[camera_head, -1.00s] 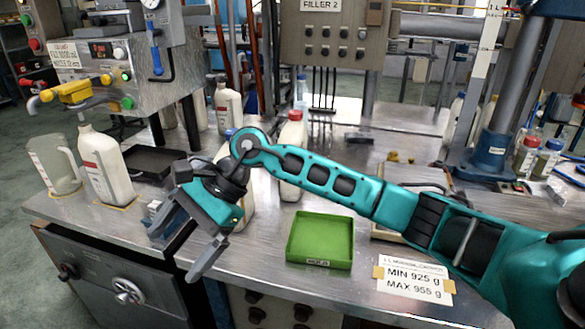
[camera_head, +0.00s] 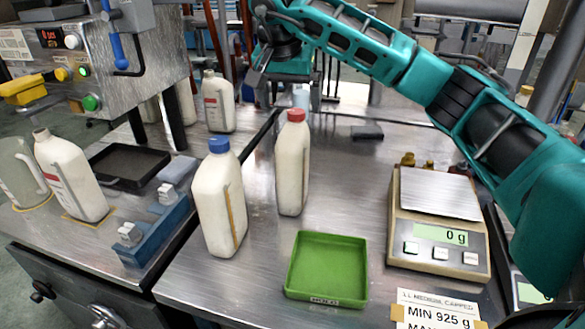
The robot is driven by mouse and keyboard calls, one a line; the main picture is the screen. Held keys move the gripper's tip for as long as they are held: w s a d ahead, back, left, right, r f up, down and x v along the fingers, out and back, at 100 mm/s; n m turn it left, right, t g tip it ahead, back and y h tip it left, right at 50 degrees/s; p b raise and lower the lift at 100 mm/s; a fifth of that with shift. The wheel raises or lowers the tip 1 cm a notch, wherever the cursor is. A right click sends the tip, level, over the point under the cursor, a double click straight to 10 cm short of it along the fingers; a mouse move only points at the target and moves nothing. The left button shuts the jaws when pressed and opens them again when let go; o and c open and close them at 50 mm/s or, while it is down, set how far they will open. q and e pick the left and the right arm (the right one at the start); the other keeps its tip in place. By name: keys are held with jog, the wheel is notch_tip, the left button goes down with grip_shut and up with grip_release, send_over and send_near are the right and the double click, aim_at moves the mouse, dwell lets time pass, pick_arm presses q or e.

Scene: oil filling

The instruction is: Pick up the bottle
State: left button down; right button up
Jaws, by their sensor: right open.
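A white bottle with a blue cap (camera_head: 219,208) stands upright on the metal bench. A white bottle with a red cap (camera_head: 292,170) stands upright to its right and a little behind. A white jug-like bottle (camera_head: 72,178) stands at the left, and another white bottle (camera_head: 217,105) stands farther back. My right gripper (camera_head: 285,77) is at the top middle, above and behind the red-capped bottle and apart from it. It is open and looks empty; its fingers are partly hidden by my wrist. My left gripper is not in view.
A green tray (camera_head: 328,270) lies at front centre. A scale (camera_head: 438,232) reading 0 g stands to its right. A blue holder (camera_head: 152,235) and a black tray (camera_head: 128,166) lie at the left. A filling machine (camera_head: 85,65) stands behind.

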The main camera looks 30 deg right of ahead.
aim_at(293, 135)
jog(key=x, duration=0.6)
jog(key=shift+f, duration=0.4)
jog(key=shift+s+a+b+x, duration=0.1)
jog(key=shift+a+b+x, duration=0.1)
jog(key=shift+x, duration=1.15)
jog(key=shift+s+a+b+x, duration=0.1)
jog(key=shift+a+x, duration=0.05)
jog(key=shift+x, duration=1.2)
jog(key=shift+f, duration=0.2)
grip_shut()
jog(key=shift+r, duration=0.15)
